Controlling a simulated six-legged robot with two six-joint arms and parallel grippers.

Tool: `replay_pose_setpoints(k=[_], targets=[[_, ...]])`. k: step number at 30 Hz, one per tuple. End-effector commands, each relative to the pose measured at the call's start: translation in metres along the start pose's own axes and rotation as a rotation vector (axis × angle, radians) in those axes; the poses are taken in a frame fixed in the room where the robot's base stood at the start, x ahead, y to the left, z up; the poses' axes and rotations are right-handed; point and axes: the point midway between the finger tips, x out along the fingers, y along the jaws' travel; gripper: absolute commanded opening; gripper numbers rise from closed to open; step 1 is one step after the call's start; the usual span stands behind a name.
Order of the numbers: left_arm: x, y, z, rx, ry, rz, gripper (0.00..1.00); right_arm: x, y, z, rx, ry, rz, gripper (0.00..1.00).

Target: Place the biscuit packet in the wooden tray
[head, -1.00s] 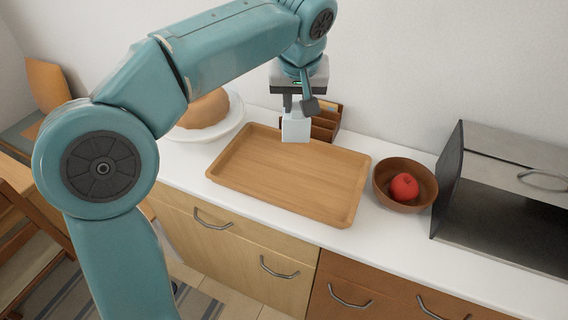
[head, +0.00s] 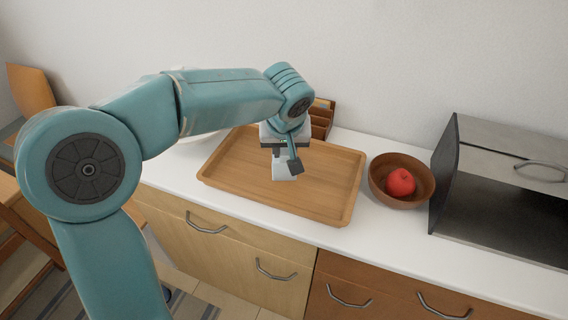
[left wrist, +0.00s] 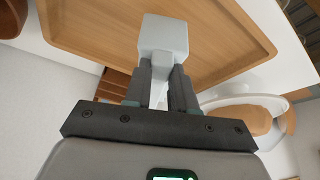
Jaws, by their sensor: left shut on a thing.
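The wooden tray (head: 325,203) lies flat on the white counter. My left gripper (head: 284,164) is over the tray, pointing down. It is shut on a small pale grey-white block, which I take for the biscuit packet (head: 285,171). In the left wrist view the packet (left wrist: 163,42) sits between the two dark fingers of the gripper (left wrist: 161,82), with the tray (left wrist: 225,60) behind it. I cannot tell whether the packet touches the tray floor. My right gripper is not in view.
A brown bowl (head: 382,188) with a red apple (head: 400,182) stands right of the tray. A metal box-like appliance (head: 500,195) is farther right. A wooden organiser (head: 321,120) stands behind the tray. A white plate (left wrist: 265,101) with a bread-like thing shows in the left wrist view.

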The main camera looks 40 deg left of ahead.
Motion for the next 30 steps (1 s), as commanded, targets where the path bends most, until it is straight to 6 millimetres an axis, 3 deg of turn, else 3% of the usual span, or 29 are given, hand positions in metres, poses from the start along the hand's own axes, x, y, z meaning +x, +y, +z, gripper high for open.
replay_pose_setpoints(k=[9,22,23,24,25,30], targets=[[0.041,-0.001,0.015,0.000,0.000,0.000,0.00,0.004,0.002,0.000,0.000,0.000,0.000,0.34],[0.047,-0.001,0.018,-0.001,0.002,0.002,0.00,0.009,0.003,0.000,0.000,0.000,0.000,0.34],[0.046,-0.001,0.017,-0.001,0.001,0.001,0.31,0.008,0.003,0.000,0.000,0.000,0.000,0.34],[0.045,-0.001,0.017,-0.001,0.001,0.001,0.44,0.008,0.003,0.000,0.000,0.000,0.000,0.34],[0.045,-0.001,0.017,-0.001,0.000,0.001,0.50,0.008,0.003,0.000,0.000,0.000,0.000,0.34],[0.045,-0.001,0.017,-0.001,0.000,0.001,0.50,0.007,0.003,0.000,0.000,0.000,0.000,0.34]])
